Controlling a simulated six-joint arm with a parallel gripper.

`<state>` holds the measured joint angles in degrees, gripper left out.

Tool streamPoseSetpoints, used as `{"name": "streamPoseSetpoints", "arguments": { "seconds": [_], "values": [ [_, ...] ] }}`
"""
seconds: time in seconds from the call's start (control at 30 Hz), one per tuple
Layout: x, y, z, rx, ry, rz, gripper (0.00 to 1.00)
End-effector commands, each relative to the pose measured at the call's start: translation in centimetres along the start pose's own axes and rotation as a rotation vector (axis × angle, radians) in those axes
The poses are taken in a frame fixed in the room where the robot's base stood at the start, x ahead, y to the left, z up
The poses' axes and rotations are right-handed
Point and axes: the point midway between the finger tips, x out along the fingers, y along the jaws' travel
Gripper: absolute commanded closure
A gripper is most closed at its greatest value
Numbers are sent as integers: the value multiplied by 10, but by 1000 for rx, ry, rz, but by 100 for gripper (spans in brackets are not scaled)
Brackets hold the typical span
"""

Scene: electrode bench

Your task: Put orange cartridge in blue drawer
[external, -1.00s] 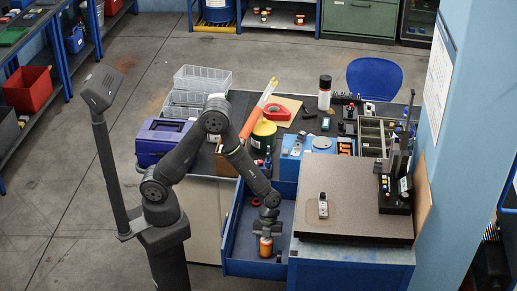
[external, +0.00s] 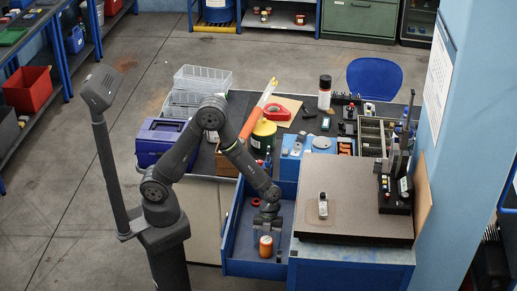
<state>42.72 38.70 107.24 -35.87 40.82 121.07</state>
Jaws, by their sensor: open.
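The orange cartridge (external: 266,247) stands upright inside the open blue drawer (external: 231,262), near its front end. My gripper (external: 266,233) is over the drawer, just above the cartridge, and points down. Its jaws are open, and a small gap seems to show between them and the cartridge top. The cartridge appears to rest on the drawer floor.
A small dark item (external: 279,256) is beside the cartridge, and a red ring (external: 255,202) lies farther back in the drawer. The bench with a brown board (external: 352,200) is right of the drawer. A purple toolbox (external: 160,143) is at the back left.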

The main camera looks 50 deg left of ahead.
Motion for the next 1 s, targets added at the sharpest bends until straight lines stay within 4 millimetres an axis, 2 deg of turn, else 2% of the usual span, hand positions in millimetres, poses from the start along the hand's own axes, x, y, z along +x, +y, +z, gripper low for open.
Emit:
{"name": "streamPoseSetpoints", "arguments": {
  "seconds": [0.3, 0.5, 0.67, 1.0],
  "values": [
    [-64, -1, 0, 1, -1, -6, 30],
    [-91, 0, 0, 0, -1, -3, 30],
    [-100, 0, 0, 1, -1, -1, 30],
    [-99, 0, 0, 0, -1, 0, 30]
  ]
}}
